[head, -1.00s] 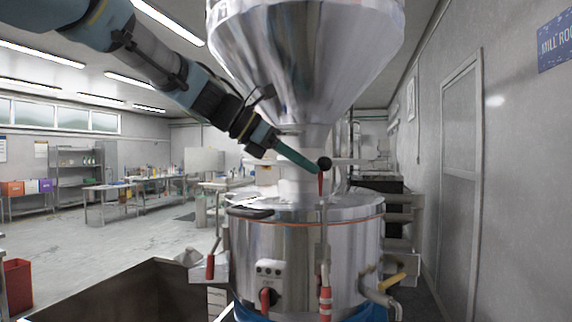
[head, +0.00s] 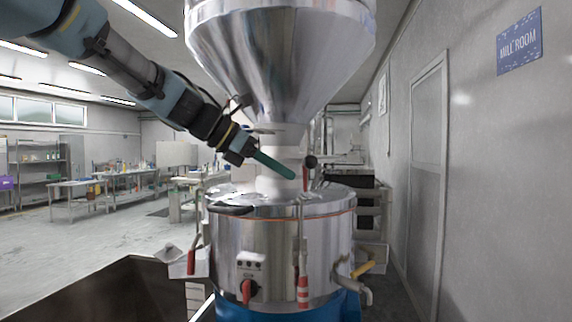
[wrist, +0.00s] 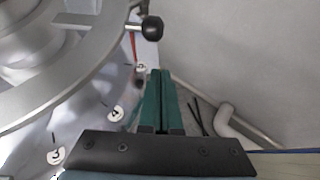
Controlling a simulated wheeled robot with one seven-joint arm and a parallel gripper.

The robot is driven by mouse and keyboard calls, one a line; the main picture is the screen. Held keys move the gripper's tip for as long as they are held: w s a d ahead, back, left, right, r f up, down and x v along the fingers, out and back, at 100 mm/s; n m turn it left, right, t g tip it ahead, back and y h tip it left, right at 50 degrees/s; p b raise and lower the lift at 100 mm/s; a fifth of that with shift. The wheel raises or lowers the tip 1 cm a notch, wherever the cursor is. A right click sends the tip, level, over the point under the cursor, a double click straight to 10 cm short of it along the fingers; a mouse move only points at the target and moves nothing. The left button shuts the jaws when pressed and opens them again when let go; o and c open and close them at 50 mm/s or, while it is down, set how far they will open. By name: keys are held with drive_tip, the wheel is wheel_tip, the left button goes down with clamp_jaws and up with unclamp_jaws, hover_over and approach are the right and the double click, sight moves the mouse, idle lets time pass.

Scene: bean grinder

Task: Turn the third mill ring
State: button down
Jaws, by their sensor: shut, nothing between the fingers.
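The mill is a steel drum (head: 275,240) under a large funnel hopper (head: 280,50). A pale grey ring (wrist: 95,75) circles the neck in the wrist view. Its black ball knob (wrist: 152,28) sticks out at the right; the knob also shows in the head view (head: 310,161), with a red part below it. Round number labels, such as a 3 (wrist: 56,156) and a 4 (wrist: 115,113), lie below the ring. My gripper (wrist: 160,72) is shut and empty, its teal fingers outside the ring. In the head view its tips (head: 293,177) are just left of and below the knob.
A grey wall with a blue sign (head: 519,42) and a door (head: 428,180) stands at the right. Red-handled levers (head: 303,290) and a yellow-handled spout (head: 362,268) stick out from the drum. A dark open bin (head: 90,295) is at the lower left. Open floor lies left.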

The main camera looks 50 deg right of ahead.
drive_tip(key=b+v, duration=0.2)
drive_tip(key=v, duration=0.8)
drive_tip(key=shift+s+a+b, duration=0.2)
drive_tip(key=shift+a+b, duration=0.2)
drive_tip(key=w+a+f+m+t+y, duration=0.25)
drive_tip(key=w+a+f, duration=0.35)
drive_tip(key=a+f, duration=0.4)
drive_tip(key=w+a+f+m+t+y, duration=0.1)
drive_tip(key=w+a+f+t+y, duration=0.15)
drive_tip(key=w+a+f, duration=0.65)
drive_tip(key=s+a+f+m+y, duration=0.2)
drive_tip(key=s+a+f+m, duration=0.2)
drive_tip(key=a+f, duration=0.5)
drive_tip(key=s+a+f+m+t+y, duration=0.1)
drive_tip(key=s+a+f+m+y, duration=0.2)
drive_tip(key=a+f+m, duration=0.3)
drive_tip(key=s+a+f, duration=0.1)
drive_tip(key=a+f, duration=0.3)
drive_tip(key=a, duration=0.5)
drive_tip(key=shift+a+f+m+t, duration=0.25)
drive_tip(key=shift+m+t, duration=0.05)
drive_tip(key=shift+m, duration=0.05)
